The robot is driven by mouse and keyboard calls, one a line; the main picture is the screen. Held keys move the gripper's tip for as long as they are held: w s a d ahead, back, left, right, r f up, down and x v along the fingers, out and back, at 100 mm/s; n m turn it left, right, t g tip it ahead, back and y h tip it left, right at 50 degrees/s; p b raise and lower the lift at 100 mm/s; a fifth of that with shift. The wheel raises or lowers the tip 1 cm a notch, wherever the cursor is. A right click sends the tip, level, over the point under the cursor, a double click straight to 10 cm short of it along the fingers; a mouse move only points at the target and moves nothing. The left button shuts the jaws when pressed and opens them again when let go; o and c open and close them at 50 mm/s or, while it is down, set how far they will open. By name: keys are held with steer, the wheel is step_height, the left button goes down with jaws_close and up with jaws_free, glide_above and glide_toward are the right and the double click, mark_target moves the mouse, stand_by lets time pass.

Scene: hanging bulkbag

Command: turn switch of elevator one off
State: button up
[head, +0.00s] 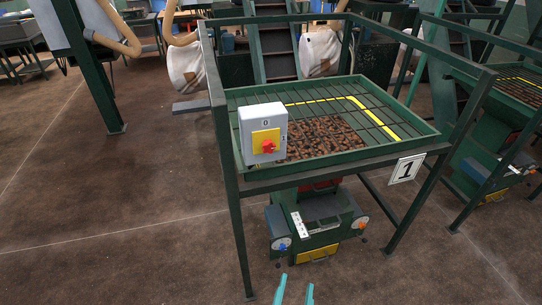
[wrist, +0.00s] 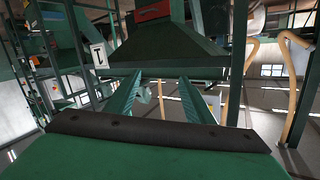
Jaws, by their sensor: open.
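The elevator one switch is a light grey box (head: 248,128) with a yellow plate (head: 260,136) and a red rotary knob (head: 268,147). It is mounted on the front left of a green frame that bears a "1" sign (head: 406,169). A "0" is marked above the knob and a "1" to its right; the knob's exact angle is too small to tell. My gripper (head: 295,288) is open and empty at the bottom edge of the head view, well below the switch. In the wrist view my gripper's two fingers (wrist: 160,84) stand apart with nothing between them.
A grated tray (head: 416,137) of brown pieces sits inside the green frame, with a machine with dials (head: 315,222) beneath. A second similar frame (head: 478,150) stands at the right. Open brown floor (head: 110,210) lies to the left. The wrist view shows the "1" sign (wrist: 98,55).

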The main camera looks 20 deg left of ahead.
steer(key=w+a+r+n+y, duration=0.3)
steer(key=w+a+r+y, duration=0.1)
steer(key=w+r, duration=0.7)
steer(key=n+g+y, duration=0.1)
steer(key=n+y, duration=0.4)
steer(key=n, duration=0.1)
glide_toward(269, 150)
steer(key=x, duration=0.7)
steer(key=shift+w+a+r, duration=0.1)
steer(key=shift+w+a, duration=0.05)
steer(key=shift+w, duration=0.25)
steer(key=shift+w+a, duration=0.15)
steer(key=shift+a, duration=0.1)
steer(key=shift+d, duration=0.1)
steer(key=c, duration=1)
